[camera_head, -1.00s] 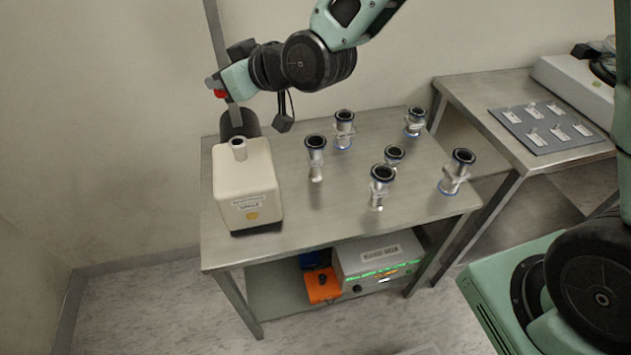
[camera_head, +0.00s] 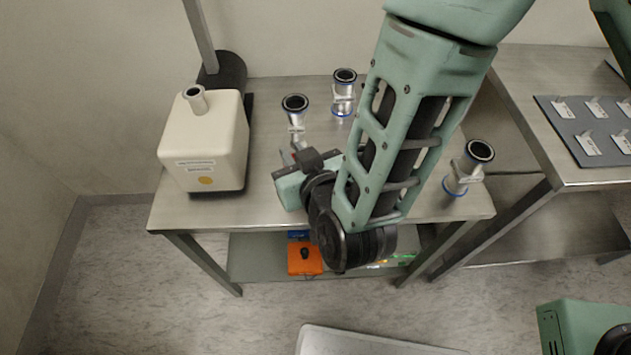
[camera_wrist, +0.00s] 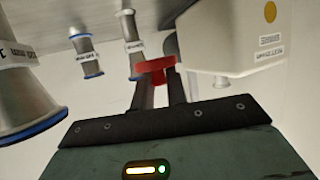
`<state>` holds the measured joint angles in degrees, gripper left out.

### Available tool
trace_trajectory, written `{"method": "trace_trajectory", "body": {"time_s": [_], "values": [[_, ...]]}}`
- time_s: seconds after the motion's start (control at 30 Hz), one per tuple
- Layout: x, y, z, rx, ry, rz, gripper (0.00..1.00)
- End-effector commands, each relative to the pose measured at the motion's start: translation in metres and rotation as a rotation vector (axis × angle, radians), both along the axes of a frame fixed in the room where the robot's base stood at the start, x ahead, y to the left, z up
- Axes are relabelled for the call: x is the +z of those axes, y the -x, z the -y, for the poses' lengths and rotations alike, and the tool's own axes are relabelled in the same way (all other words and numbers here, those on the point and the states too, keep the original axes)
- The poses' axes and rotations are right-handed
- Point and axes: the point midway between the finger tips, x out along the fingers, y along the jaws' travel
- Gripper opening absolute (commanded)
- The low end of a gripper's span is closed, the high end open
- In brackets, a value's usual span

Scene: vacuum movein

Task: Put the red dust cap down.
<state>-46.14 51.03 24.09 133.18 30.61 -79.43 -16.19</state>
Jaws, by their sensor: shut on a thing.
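The red dust cap (camera_wrist: 154,66) shows in the wrist view, held between the fingertips of my gripper (camera_wrist: 160,78). The gripper is shut on it. A metal flanged fitting (camera_wrist: 133,52) appears just behind and left of the cap; I cannot tell whether they touch. In the head view my gripper's body is over the front part of the steel table (camera_head: 235,208), right of the cream pump box (camera_head: 206,142).
Metal fittings stand upright on the table, one left of centre (camera_head: 296,122), one at the back (camera_head: 343,92) and one at the right (camera_head: 467,168). My arm hides the middle. A second table (camera_head: 556,178) with a grey labelled mat (camera_head: 570,137) is at the right.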

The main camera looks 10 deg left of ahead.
Motion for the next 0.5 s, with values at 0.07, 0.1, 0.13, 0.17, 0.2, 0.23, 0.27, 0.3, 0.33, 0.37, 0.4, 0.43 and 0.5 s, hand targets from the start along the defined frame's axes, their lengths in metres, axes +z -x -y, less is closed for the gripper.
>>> {"method": "trace_trajectory", "body": {"time_s": [0.07,0.1,0.13,0.17,0.2,0.23,0.27,0.3,0.33,0.37,0.4,0.43,0.5], "values": [[-0.019,0.001,0.001,-0.001,0.005,-0.004,0.00],[-0.026,0.000,0.001,-0.001,0.003,-0.004,0.00],[-0.030,0.000,0.000,-0.001,0.003,-0.003,0.00],[-0.034,0.000,0.000,0.000,0.002,-0.003,0.00],[-0.038,0.000,0.000,0.000,0.002,-0.002,0.00],[-0.041,0.000,0.000,0.000,0.002,-0.002,0.00],[-0.043,0.000,0.000,0.000,0.001,-0.002,0.00],[-0.046,0.000,0.000,0.000,0.001,-0.002,0.00],[-0.049,0.000,0.000,0.000,0.001,-0.002,0.00],[-0.052,0.000,0.000,0.000,0.002,-0.002,0.00],[-0.059,0.000,0.000,0.000,0.002,-0.003,0.00],[-0.064,0.000,0.001,0.000,0.002,-0.003,0.00],[-0.074,0.000,0.000,0.000,0.002,-0.002,0.00]]}}
